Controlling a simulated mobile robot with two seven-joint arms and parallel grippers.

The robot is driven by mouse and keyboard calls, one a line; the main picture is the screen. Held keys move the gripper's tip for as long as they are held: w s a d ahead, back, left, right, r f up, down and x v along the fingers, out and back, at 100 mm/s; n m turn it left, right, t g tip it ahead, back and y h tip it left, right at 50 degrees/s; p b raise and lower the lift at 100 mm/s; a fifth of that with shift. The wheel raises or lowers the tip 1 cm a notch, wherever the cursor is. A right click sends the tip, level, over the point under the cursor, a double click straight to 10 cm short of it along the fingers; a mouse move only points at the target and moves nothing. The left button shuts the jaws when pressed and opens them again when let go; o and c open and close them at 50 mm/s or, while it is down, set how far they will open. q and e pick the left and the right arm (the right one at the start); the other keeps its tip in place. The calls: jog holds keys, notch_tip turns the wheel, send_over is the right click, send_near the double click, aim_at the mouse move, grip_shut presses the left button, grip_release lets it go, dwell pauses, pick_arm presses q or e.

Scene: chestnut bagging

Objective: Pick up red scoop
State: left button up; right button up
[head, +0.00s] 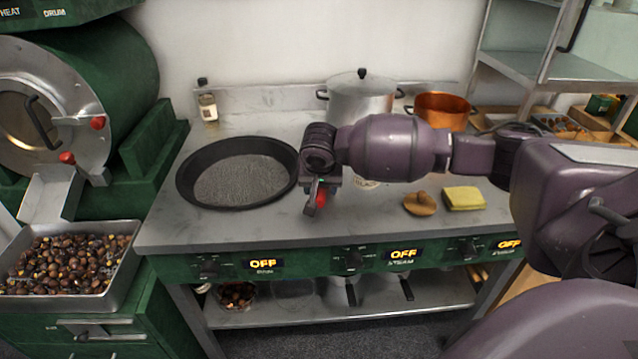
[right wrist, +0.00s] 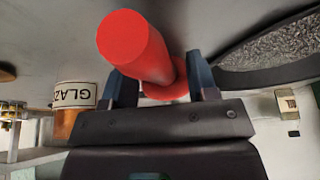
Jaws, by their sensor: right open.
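The red scoop (right wrist: 135,45) shows in the right wrist view as a thick red cylinder with a wider red round part at its lower end. A small piece of its red (head: 322,197) shows in the head view, just below my right gripper (head: 318,188), above the front part of the steel counter (head: 245,229). In the right wrist view the fingers of my right gripper (right wrist: 161,82) stand apart, one on each side of the red part. The gripper is open. The rest of the scoop is hidden by the gripper. My left gripper is not in view.
A wide black pan (head: 186,188) lies left of my right gripper. A glaze jar (right wrist: 75,95) is close by, mostly behind my arm in the head view. A wooden lid (head: 420,205) and yellow sponge (head: 464,198) lie to the right. A steel pot (head: 345,104) stands behind.

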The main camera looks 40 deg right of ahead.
jog(key=shift+w+f, duration=0.15)
jog(key=shift+f, duration=0.15)
grip_shut()
jog(key=shift+r, duration=0.55)
pick_arm(q)
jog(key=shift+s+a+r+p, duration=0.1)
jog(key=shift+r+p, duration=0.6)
jog(key=shift+p, duration=0.25)
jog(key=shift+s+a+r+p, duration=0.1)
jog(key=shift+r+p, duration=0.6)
jog(key=shift+p, duration=0.25)
pick_arm(e)
notch_tip(320, 180, up, 19)
